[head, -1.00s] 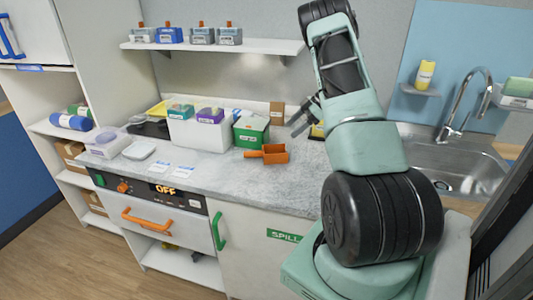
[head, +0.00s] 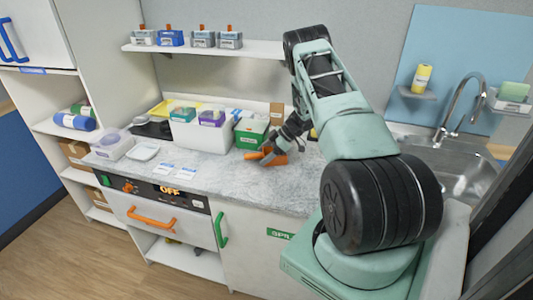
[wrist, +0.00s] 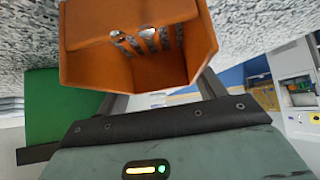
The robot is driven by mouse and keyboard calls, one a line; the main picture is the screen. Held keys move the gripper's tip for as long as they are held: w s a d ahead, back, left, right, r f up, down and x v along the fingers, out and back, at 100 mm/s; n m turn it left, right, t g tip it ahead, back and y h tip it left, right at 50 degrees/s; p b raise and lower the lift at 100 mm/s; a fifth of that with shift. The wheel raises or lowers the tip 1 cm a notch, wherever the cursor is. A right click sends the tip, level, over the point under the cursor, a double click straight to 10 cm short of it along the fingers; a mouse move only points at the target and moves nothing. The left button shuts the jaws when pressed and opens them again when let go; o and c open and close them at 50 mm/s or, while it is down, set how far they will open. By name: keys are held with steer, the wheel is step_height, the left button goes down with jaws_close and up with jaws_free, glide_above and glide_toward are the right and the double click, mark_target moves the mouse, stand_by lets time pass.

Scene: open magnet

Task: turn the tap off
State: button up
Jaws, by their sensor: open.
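The tap (head: 462,100) is a tall curved metal spout at the right of the head view, over the metal sink (head: 478,160). A pale spot shows in the basin; I cannot tell whether water runs. The tap's handle is not clear. My gripper (head: 284,143) is well left of the tap, low over the counter at the orange scoop (head: 268,157). In the wrist view the scoop (wrist: 140,50) fills the space in front of my open fingers and hides their tips. Whether they touch it is unclear.
A green box (head: 250,133) and a white bin (head: 200,132) stand close to the left of my gripper. A wall shelf (head: 205,48) with small boxes is above. A yellow bottle (head: 421,78) stands on a small ledge near the tap. The front of the counter (head: 220,172) is mostly clear.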

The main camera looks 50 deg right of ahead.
steer(key=shift+w+a+f, duration=0.25)
steer(key=shift+f, duration=0.15)
steer(key=c, duration=0.7)
steer(key=shift+r, duration=0.1)
